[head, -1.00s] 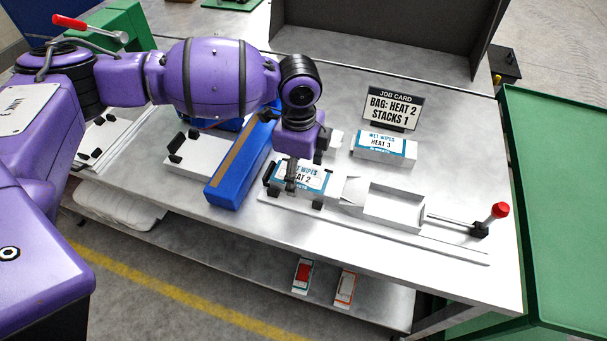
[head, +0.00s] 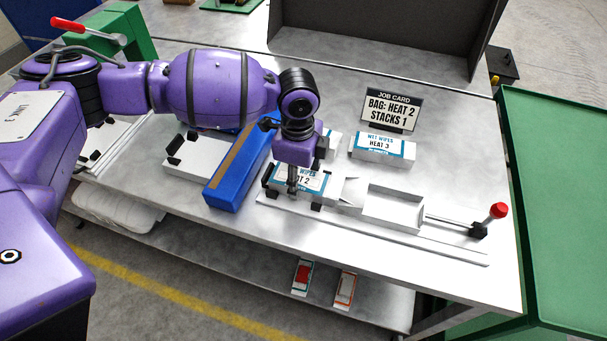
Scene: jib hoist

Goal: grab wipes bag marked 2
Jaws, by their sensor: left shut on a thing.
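The wipes bag marked heat 2 (head: 314,181) is a white pack with a blue-edged label, lying at the left end of the white pusher fixture on the table. My left gripper (head: 293,185) points down over it and is shut on it; the gripper hides part of its label. The wipes pack marked heat 3 (head: 382,148) lies apart, behind and to the right. The job card (head: 391,109) stands behind it and reads "BAG: HEAT 2, STACKS 1". My right gripper is not in view.
A long blue box (head: 238,172) lies just left of my left gripper. The white fixture tray (head: 393,207) and its red-knobbed rod (head: 497,211) extend to the right. A dark panel (head: 380,35) stands at the back. A green surface (head: 560,190) lies beyond the table's right edge.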

